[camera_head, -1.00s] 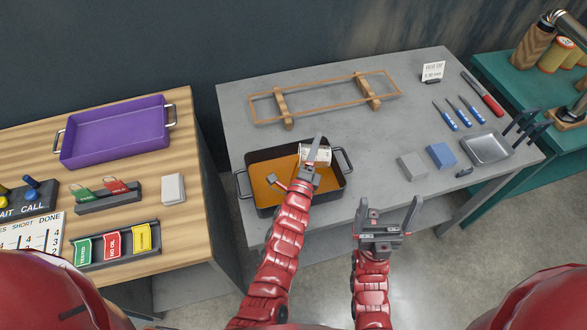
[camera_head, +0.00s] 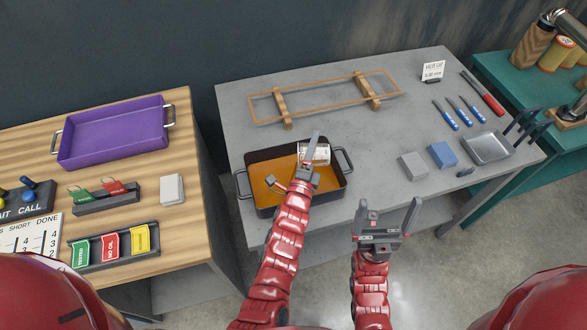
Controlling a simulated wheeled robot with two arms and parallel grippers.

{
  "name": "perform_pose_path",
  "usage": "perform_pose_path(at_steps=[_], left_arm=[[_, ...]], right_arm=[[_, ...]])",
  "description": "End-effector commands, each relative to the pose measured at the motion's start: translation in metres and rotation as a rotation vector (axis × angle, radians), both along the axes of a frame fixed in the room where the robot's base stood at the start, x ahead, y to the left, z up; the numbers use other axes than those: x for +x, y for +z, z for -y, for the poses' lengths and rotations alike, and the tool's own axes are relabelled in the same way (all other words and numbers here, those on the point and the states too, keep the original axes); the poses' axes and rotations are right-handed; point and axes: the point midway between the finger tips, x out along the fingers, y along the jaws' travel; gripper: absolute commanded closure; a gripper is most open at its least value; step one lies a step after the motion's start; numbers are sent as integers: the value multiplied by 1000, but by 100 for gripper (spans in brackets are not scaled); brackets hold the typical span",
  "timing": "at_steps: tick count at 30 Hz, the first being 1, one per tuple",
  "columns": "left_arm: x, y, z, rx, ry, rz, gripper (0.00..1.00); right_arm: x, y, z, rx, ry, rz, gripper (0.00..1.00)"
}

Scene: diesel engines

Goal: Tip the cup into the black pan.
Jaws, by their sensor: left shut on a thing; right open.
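The black pan (camera_head: 262,212) stands at the left front of the grey table, with amber liquid over its floor. The pale cup (camera_head: 318,152) with dark print is at the back right of the pan, over the liquid and lying tilted. My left gripper (camera_head: 298,165) reaches over the pan and is shut on the cup; its fingers and wrist hide part of it. I cannot tell whether anything is pouring out. My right gripper (camera_head: 389,212) is open and empty in front of the table's front edge.
A wooden frame rack (camera_head: 283,110) stands behind the pan. Grey (camera_head: 413,166) and blue (camera_head: 441,155) blocks, a metal tray (camera_head: 487,147) and tools lie to the right. A wooden bench with a purple tray (camera_head: 115,133) is at left. The table's middle is clear.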

Motion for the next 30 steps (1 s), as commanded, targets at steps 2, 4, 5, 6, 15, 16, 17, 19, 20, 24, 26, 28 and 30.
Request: perform_pose_path(at_steps=[2, 4, 5, 6, 15, 16, 17, 19, 20, 24, 26, 28, 30], left_arm=[[0, 0, 0, -8, 0, 1, 93], [0, 0, 0, -15, 0, 1, 93], [0, 0, 0, -18, 0, 1, 93], [0, 0, 0, -22, 0, 1, 93], [0, 2, -1, -55, 0, 2, 93], [0, 2, -1, -58, 0, 3, 93], [0, 2, -1, -62, 0, 3, 93], [0, 2, -1, -70, 0, 3, 93], [0, 3, -1, -68, 0, 2, 93], [0, 9, 14, 318, 15, -18, 93], [0, -7, 20, 389, 9, -16, 93], [0, -9, 19, 393, 11, -16, 93], [0, -9, 20, 400, 9, -15, 93]], right_arm=[[0, -1, 0, 0, 0, 0, 0], [0, -2, 0, 0, 0, 0, 0], [0, -3, 0, 0, 0, 0, 0], [0, -3, 0, 0, 0, 0, 0], [0, -6, 0, 0, 0, 0, 0], [0, -7, 0, 0, 0, 0, 0], [0, -7, 0, 0, 0, 0, 0], [0, -8, 0, 0, 0, 0, 0], [0, -6, 0, 0, 0, 0, 0], [0, 45, 0, 0, 0, 1, 0], [0, 30, 0, 0, 0, 2, 0], [0, 28, 0, 0, 0, 0, 0], [0, 28, 0, 0, 0, 0, 0]])
